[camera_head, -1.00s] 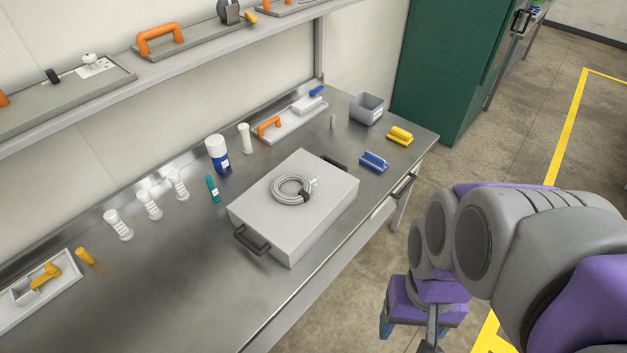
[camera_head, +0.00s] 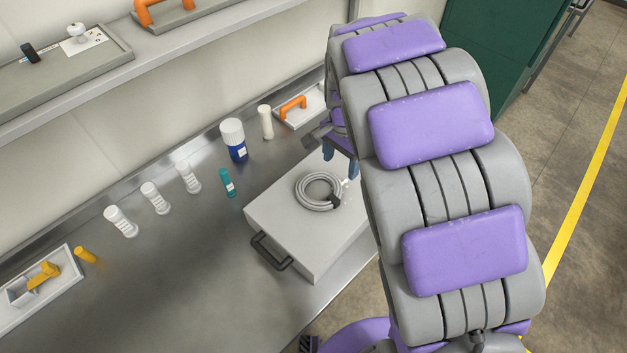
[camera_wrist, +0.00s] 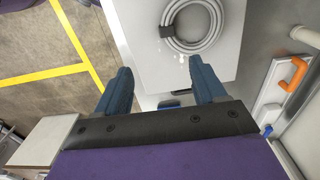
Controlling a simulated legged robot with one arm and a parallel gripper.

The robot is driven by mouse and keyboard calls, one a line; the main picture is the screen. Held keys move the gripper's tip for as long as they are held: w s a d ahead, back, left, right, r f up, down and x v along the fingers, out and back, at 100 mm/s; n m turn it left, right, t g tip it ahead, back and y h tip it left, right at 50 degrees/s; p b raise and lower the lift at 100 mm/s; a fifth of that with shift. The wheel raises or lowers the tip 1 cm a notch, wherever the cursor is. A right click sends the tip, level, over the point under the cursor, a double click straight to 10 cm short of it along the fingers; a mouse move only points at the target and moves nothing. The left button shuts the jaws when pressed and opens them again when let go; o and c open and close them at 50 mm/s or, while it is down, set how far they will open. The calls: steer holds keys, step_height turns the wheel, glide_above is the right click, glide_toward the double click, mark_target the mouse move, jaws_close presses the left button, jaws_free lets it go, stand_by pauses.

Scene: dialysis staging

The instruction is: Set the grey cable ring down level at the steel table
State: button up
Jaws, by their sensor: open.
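The grey cable ring (camera_head: 318,191) lies coiled and flat on top of a light grey box (camera_head: 290,232) with black handles. The box stands on the steel table (camera_head: 215,290). In the wrist view the ring (camera_wrist: 216,42) shows beyond my fingertips, with a dark clip on its left side. My gripper (camera_wrist: 160,90) is open and empty, its two blue fingers apart and pointing towards the box. In the head view my gripper (camera_head: 341,156) is partly hidden behind my arm, close to the far side of the ring. The right part of the box is hidden by my arm.
Behind the box stand a blue-and-white bottle (camera_head: 233,140), a white cylinder (camera_head: 265,122) and a teal tube (camera_head: 227,182). Several white ribbed pieces (camera_head: 155,199) line the back. A tray with an orange handle (camera_head: 292,107) lies beyond. The table's front left is clear.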

steer(key=a+f, duration=0.1)
steer(key=b, duration=0.3)
glide_above(333, 198)
steer(key=f, duration=0.7)
steer(key=s+f, duration=0.1)
steer(key=f, duration=0.3)
steer(key=shift+d, duration=0.15)
steer(key=shift+w+a+f, duration=0.1)
steer(key=shift+a+f, duration=0.15)
steer(key=shift+f, duration=0.25)
steer(key=f, duration=0.1)
steer(key=f+b, duration=0.1)
steer(key=f, duration=0.1)
steer(key=w+f, duration=0.1)
steer(key=f, duration=0.1)
steer(key=shift+d+b, duration=0.15)
steer(key=shift+b, duration=0.15)
steer(key=shift+s+r, duration=0.1)
steer(key=shift+c, duration=0.3)
jaws_close()
steer(key=shift+r, duration=0.15)
